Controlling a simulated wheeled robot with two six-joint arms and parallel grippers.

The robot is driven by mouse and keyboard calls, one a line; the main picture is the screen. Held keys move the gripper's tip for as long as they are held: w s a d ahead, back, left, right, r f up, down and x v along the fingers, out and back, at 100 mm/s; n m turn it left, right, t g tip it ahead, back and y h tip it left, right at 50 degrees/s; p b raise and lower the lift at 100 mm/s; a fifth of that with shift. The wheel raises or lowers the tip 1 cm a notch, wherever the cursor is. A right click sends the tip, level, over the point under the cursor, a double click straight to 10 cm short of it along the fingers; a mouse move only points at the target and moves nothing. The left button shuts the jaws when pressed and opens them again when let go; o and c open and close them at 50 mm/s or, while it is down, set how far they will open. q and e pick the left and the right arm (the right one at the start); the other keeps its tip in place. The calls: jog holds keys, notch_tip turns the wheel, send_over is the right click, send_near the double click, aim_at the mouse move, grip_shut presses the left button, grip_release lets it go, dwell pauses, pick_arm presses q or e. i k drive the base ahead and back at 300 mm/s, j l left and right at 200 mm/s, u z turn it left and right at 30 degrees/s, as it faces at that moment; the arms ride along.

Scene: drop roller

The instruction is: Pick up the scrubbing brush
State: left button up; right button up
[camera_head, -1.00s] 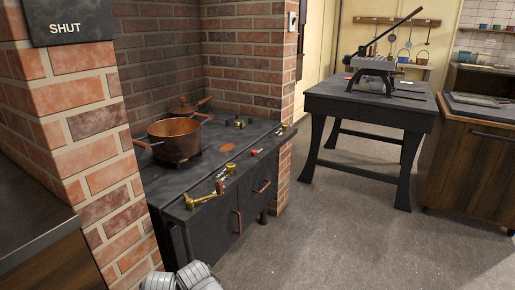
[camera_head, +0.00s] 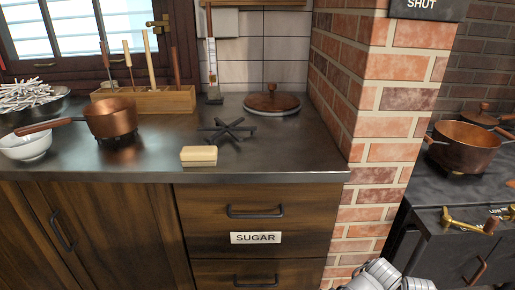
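A small pale yellow, wood-like block (camera_head: 198,155) lies flat on the dark metal counter (camera_head: 290,160), close to its front edge. It may be the scrubbing brush, but I cannot make out bristles clearly. A long-handled tool with a dark foot (camera_head: 213,92) stands upright against the tiled wall behind; I cannot tell whether it is a brush. Grey metal parts of my own body show at the bottom edge, but no gripper fingers are in view.
A black trivet (camera_head: 227,130) and a round lid (camera_head: 272,100) sit behind the block. A copper pan (camera_head: 110,117), white bowl (camera_head: 27,147) and wooden holder (camera_head: 150,100) stand left. A brick pillar (camera_head: 376,110) bounds the counter's right end. Drawers (camera_head: 255,210) are below.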

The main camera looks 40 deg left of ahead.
aim_at(190, 156)
jog(key=u, duration=1.8)
jog(key=l+z, duration=0.15)
jog(key=z, duration=0.3)
jog(key=i, duration=0.05)
